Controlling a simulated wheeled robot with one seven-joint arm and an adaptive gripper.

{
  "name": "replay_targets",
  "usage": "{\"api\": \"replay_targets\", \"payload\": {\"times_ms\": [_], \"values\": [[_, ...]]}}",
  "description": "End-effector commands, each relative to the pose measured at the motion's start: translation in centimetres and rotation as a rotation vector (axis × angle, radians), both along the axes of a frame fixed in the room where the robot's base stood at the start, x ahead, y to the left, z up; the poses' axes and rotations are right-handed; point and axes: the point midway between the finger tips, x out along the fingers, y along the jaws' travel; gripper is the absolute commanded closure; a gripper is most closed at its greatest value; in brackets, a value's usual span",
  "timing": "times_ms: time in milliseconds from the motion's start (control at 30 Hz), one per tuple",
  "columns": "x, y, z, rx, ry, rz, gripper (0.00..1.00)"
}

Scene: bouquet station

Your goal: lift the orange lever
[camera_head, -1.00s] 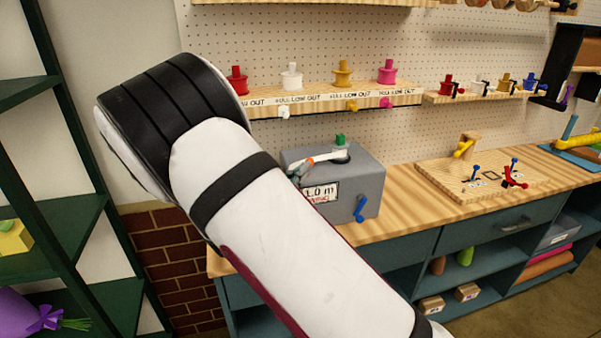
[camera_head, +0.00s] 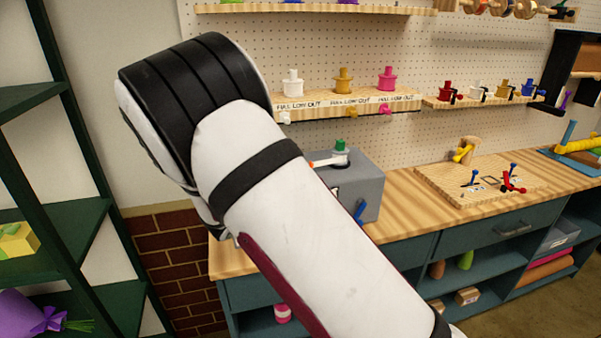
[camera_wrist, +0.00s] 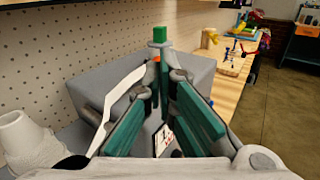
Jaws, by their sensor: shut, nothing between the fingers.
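The grey box (camera_head: 368,192) stands on the bench with a green knob (camera_head: 340,144) on top. A white arm (camera_head: 326,160) with a small orange part (camera_head: 311,164) reaches left from below the knob; my arm hides the rest of it and most of the box front. In the wrist view my gripper (camera_wrist: 165,78) is shut and empty, its teal fingers over the box (camera_wrist: 190,72). An orange bit (camera_wrist: 156,60) shows just behind the fingertips, below the green knob (camera_wrist: 159,35). I cannot tell whether the fingers touch it. A blue handle (camera_head: 359,211) is on the box's side.
A pegboard with shelves of coloured pegs (camera_head: 343,80) rises behind the bench (camera_head: 405,190). A wooden board (camera_head: 475,183) with small levers lies to the right. A dark green rack (camera_head: 85,225) stands at the left. Bench top between box and board is clear.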

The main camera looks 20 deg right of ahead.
Motion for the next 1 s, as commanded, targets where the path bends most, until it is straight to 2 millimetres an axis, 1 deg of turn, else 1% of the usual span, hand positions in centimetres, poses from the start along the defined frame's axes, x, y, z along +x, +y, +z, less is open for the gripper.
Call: {"api": "replay_targets", "payload": {"times_ms": [33,200,500,833,1000], "values": [[0.2,-0.1,0.4,0.003,0.027,-0.001,1.00],[1.2,-0.1,1.1,0.004,0.166,-0.001,1.00],[3.3,-0.1,1.6,0.005,0.431,-0.001,1.00],[5.2,-0.1,1.8,0.000,0.428,-0.001,1.00],[5.0,0.0,1.9,-0.001,0.428,0.000,1.00]]}}
